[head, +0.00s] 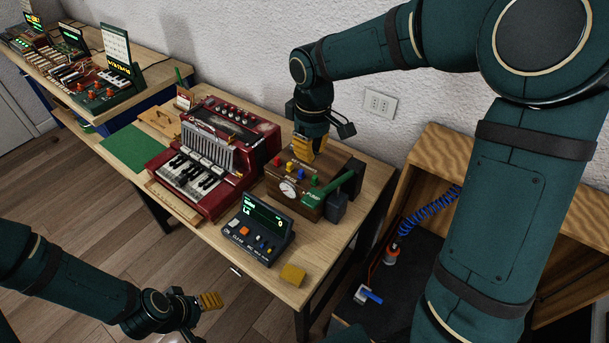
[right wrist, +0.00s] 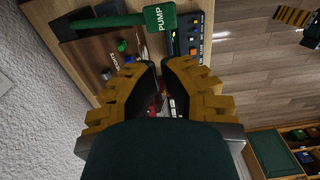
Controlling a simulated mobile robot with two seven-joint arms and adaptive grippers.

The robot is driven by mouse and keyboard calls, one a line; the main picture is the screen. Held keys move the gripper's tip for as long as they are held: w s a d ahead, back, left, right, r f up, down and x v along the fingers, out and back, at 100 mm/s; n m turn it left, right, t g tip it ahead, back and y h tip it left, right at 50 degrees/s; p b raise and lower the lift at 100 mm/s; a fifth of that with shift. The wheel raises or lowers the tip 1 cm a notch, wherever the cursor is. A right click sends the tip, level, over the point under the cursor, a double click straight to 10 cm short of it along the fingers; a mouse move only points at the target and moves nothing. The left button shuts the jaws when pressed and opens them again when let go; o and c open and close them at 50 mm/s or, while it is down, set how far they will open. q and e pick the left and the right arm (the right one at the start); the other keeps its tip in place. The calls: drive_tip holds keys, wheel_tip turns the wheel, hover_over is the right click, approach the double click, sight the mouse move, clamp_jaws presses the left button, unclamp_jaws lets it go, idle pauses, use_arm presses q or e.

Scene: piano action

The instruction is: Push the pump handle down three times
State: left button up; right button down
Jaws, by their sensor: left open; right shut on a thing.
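The green pump handle (head: 338,184) sits on the right side of a wooden box (head: 293,196) with a gauge and coloured knobs. In the right wrist view the handle (right wrist: 110,21), with its PUMP label, lies beyond and apart from the fingertips. My right gripper (head: 309,145) is over the back of the box, pointing down. In its wrist view the fingers (right wrist: 152,68) are close together on something too hidden to name. My left gripper (head: 208,301) is open, low at the left, away from the box; it also shows in the right wrist view (right wrist: 294,17).
A red accordion-like keyboard (head: 216,150) stands left of the box. A dark console with a green display (head: 258,230) and a yellow block (head: 293,275) are near the table's front edge. A wall is behind; a wooden shelf (head: 450,150) stands to the right.

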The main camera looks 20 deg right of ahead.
sight(311, 192)
drive_tip(key=shift+d+r, duration=0.2)
drive_tip(key=shift+r, duration=0.45)
wheel_tip(311, 192, down, 14)
drive_tip(key=shift+f+b, duration=0.1)
drive_tip(key=shift+b, duration=0.4)
